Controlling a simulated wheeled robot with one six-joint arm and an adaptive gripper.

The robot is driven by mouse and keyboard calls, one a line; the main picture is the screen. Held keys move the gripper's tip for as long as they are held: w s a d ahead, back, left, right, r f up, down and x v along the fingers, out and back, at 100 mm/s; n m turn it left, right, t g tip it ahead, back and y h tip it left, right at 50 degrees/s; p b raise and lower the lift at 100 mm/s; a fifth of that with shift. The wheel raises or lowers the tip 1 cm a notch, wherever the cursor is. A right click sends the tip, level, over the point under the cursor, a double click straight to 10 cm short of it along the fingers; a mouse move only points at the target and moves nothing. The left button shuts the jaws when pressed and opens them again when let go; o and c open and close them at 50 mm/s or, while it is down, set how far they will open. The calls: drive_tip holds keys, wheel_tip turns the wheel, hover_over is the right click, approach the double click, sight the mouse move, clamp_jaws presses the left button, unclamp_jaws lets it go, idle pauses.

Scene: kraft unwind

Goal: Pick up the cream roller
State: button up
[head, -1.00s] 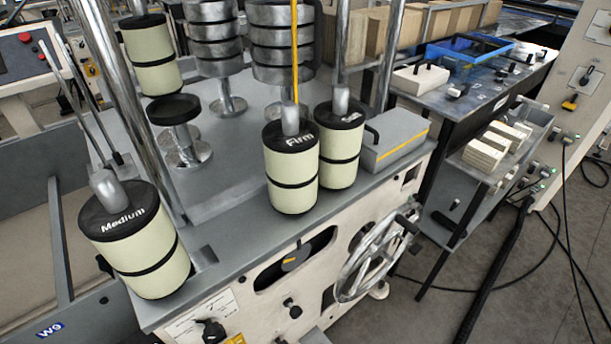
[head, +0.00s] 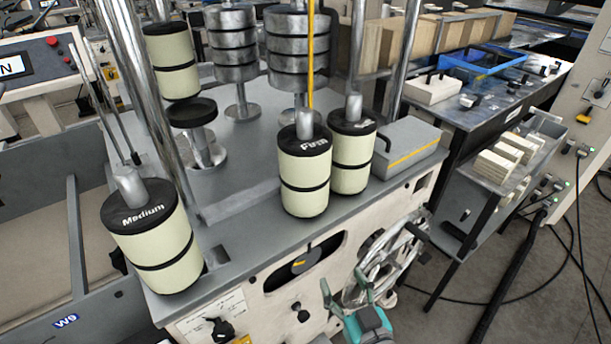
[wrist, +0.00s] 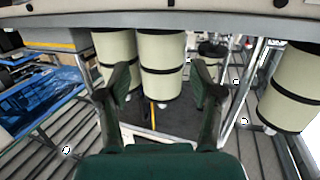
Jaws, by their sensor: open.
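Several cream rollers with black caps and bands stand on the machine's grey deck. The one marked Firm (head: 304,173) stands in the middle, with another cream roller (head: 350,160) close at its right. The one marked Medium (head: 158,250) stands at the front left corner, and one more (head: 175,75) is mounted at the back left. My gripper (head: 343,292) is open and empty, low in front of the machine by the handwheel. The wrist view looks inverted; cream rollers (wrist: 162,52) hang from the top beyond my open fingers (wrist: 163,88), apart from them.
A spoked handwheel (head: 385,262) juts from the machine's front near my gripper. A grey box with a yellow stripe (head: 408,150) sits right of the rollers. Chrome posts (head: 140,100) and stacked metal weights (head: 234,45) stand behind. A blue tray (head: 478,65) lies on the right bench.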

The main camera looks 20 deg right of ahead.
drive_tip(key=w+r, duration=0.9)
drive_tip(key=r, duration=0.2)
drive_tip(key=t, duration=0.1)
approach(307, 132)
drive_tip(key=w, duration=0.6)
drive_tip(key=shift+w+d+r, duration=0.15)
drive_tip(key=shift+d+r, duration=0.05)
drive_tip(key=shift+d, duration=0.1)
drive_tip(key=shift+w+a+f, duration=0.1)
drive_tip(key=shift+w+f, duration=0.05)
drive_tip(key=shift+w, duration=0.75)
drive_tip(key=shift+w+a+f, duration=0.1)
drive_tip(key=shift+w+f, duration=0.05)
drive_tip(key=shift+w, duration=0.8)
drive_tip(key=shift+w+f, duration=0.15)
drive_tip(key=shift+w, duration=0.75)
clamp_jaws()
drive_tip(key=shift+r, duration=0.1)
